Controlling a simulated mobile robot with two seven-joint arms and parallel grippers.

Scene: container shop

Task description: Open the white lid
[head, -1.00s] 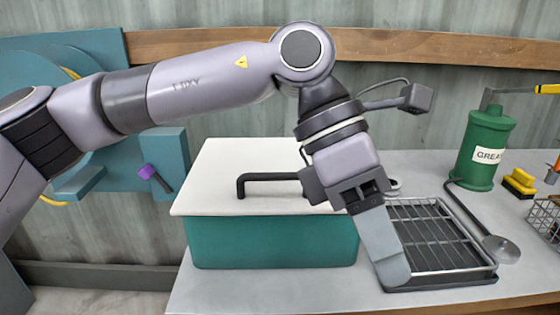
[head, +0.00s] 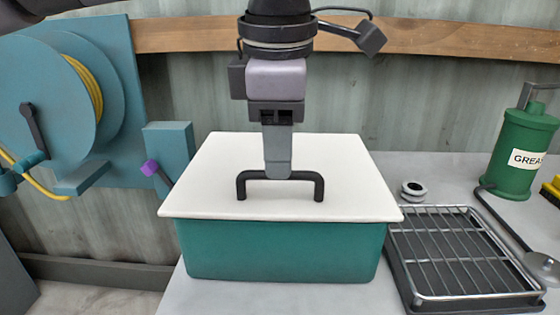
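The white lid (head: 340,190) lies flat on a green box (head: 280,252) on the grey counter. A black bar handle (head: 319,187) stands up from the lid's middle. My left gripper (head: 278,174) points down at the handle's crossbar, with its finger in front of the bar's middle. Only one finger face shows, so the gap between the fingers and any grip on the bar are hidden. My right gripper is out of view.
A wire rack on a dark tray (head: 470,262) stands right of the box, with small rings (head: 413,190) behind it. A green grease can (head: 517,150) is further right. A teal hose reel (head: 60,110) is on the left.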

